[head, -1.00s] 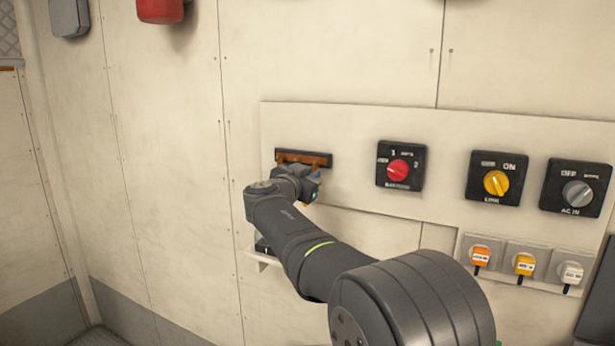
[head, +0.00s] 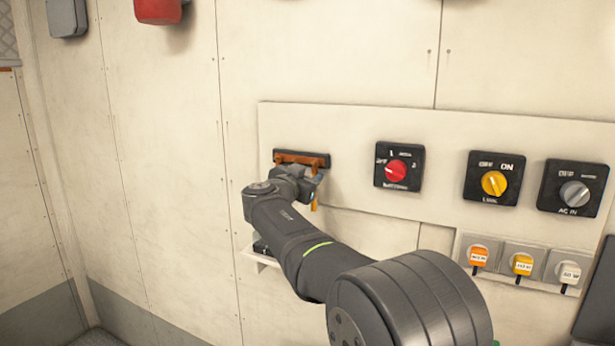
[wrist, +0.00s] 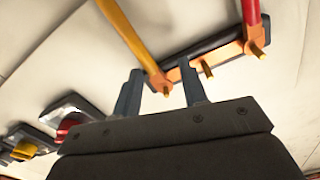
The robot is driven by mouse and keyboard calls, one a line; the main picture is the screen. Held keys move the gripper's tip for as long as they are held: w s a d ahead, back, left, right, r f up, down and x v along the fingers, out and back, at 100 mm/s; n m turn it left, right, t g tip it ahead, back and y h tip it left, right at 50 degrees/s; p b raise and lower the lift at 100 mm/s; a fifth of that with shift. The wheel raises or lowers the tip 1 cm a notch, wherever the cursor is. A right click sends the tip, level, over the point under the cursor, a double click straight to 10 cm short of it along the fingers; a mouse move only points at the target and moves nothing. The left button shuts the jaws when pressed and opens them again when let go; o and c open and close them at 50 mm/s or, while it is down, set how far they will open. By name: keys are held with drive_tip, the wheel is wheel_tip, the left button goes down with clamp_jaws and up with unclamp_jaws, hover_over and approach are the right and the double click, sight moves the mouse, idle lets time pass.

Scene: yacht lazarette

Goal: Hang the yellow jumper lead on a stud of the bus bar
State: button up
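The bus bar (wrist: 183,73) is a copper-coloured strip on a black base with brass studs; it also shows on the wall in the head view (head: 318,155). The yellow jumper lead (wrist: 125,30) ends in an orange lug (wrist: 156,79), which appears to sit around the stud at the bar's left end in the wrist view. In the head view the lead (head: 314,200) hangs below the bar's right part. My gripper (wrist: 161,92) is open, with one finger on each side of the lug and visible gaps. In the head view my wrist hides part of the bar.
A red lead (wrist: 251,14) occupies the stud at the other end; the middle stud (wrist: 207,69) looks bare. Right of the bar are a red rotary switch (head: 397,170), a yellow one (head: 494,183) and a grey one (head: 574,194). A small shelf (head: 262,259) is below.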

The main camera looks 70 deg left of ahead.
drive_tip(key=v, duration=1.7)
drive_tip(key=shift+d, duration=0.2)
drive_tip(key=shift+s+r, duration=0.1)
drive_tip(key=x, duration=1.7)
drive_tip(key=shift+s, duration=0.1)
